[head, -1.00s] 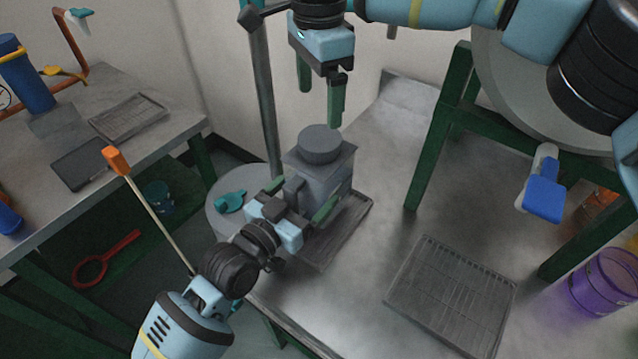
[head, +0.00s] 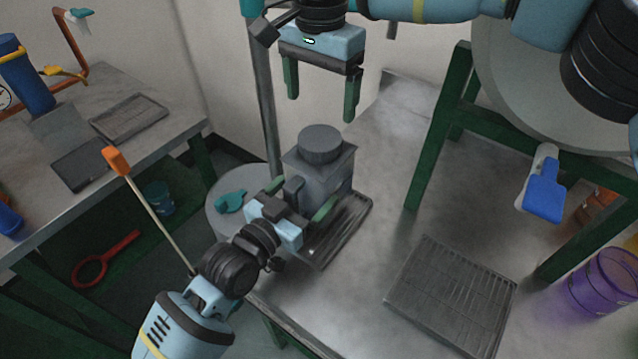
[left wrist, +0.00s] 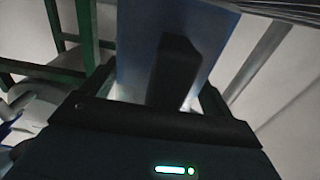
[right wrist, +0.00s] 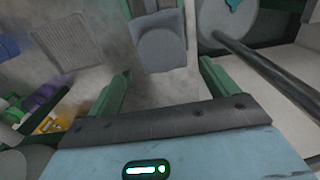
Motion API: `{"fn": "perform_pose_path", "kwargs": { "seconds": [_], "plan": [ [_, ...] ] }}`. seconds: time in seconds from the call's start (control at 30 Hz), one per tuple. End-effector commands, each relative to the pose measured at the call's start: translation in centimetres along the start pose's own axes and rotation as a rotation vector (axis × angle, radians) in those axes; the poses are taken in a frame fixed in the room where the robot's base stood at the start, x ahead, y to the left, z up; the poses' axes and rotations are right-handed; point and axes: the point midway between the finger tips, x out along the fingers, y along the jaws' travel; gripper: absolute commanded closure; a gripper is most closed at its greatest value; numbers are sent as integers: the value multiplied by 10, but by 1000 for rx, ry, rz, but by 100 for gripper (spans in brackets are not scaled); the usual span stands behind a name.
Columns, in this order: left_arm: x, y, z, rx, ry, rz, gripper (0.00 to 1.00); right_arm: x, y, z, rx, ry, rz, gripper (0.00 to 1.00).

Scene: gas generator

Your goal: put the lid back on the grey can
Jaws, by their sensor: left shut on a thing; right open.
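The grey can (head: 325,172) is a square body standing on a ribbed tray on the steel table. The round grey lid (head: 320,144) sits on top of the can; it also shows from above in the right wrist view (right wrist: 160,49). My left gripper (head: 300,205) is shut on the can at its near side.
The can's ribbed tray (head: 350,225) lies near the table's left edge. Another ribbed tray (head: 450,295) lies at the front right. A green frame (head: 437,140) and a purple container (head: 603,282) stand right. A grey pole (head: 264,110) rises behind the can.

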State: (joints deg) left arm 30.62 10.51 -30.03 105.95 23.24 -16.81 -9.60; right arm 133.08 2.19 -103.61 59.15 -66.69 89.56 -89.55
Motion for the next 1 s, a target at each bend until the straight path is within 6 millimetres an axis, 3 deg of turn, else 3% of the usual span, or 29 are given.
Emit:
{"fn": "perform_pose_path", "kwargs": {
  "seconds": [0.5, 1.0],
  "plan": [
    [0, 0, 1, 1, -2, 0, 77, 66, 1, 0, 2, -1, 3, 14],
    [0, 0, 1, 1, -2, 0, 77, 77, 1, 0, 2, -2, 2, 17]
  ]
}}
